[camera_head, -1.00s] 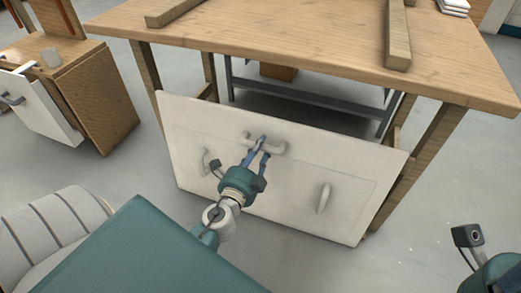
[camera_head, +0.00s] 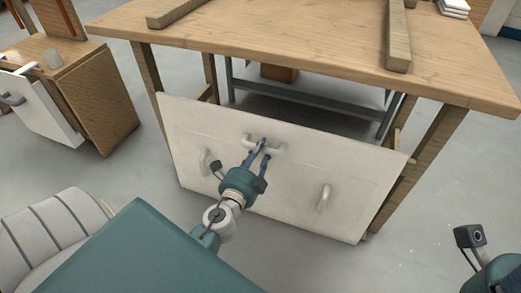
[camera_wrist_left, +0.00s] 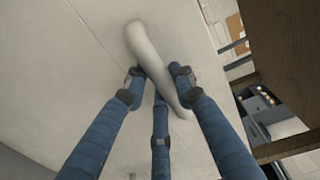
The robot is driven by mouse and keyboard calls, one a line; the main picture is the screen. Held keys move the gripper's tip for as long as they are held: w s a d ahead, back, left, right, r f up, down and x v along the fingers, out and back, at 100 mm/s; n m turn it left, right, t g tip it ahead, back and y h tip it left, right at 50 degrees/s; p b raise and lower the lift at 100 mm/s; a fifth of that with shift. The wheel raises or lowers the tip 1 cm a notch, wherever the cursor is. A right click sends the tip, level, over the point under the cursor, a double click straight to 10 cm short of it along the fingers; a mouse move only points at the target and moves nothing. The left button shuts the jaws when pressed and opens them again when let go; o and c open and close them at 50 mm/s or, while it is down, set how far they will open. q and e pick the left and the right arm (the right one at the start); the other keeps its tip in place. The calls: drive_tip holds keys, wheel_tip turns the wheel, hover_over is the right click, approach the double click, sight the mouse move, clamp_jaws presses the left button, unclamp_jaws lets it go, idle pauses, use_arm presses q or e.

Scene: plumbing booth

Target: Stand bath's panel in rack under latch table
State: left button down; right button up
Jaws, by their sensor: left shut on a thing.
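The bath's panel (camera_head: 285,187) is a large white board with several grey handles, standing tilted in front of the wooden latch table (camera_head: 300,50). Its upper edge is below the tabletop. My left gripper (camera_head: 263,148) is shut on the panel's upper middle handle (camera_head: 270,147); in the left wrist view the blue fingers (camera_wrist_left: 158,75) close around this handle (camera_wrist_left: 155,60). The rack (camera_head: 300,102) under the table shows as dark grey bars behind the panel; its lower part is hidden. Of my right arm only a part shows at the lower right corner; its fingers are out of view.
A wooden cabinet (camera_head: 98,95) with an open white drawer (camera_head: 40,108) stands at the left. Wooden bars (camera_head: 398,40) lie on the tabletop. The table's right front leg (camera_head: 420,165) is close beside the panel's right edge. Grey floor (camera_head: 450,190) is free at the right.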

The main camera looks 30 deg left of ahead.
use_arm(q)
drive_tip(key=shift+w+a+r, duration=0.25)
drive_tip(key=shift+w, duration=0.15)
drive_tip(key=c, duration=1.3)
unclamp_jaws()
drive_tip(key=shift+w+f, duration=0.1)
drive_tip(key=shift+s+d+f, duration=0.15)
drive_tip(key=shift+s+f, duration=0.05)
drive_tip(key=shift+f, duration=0.2)
drive_tip(key=v, duration=1.2)
drive_tip(key=shift+w+r, duration=0.1)
drive_tip(key=shift+r, duration=0.2)
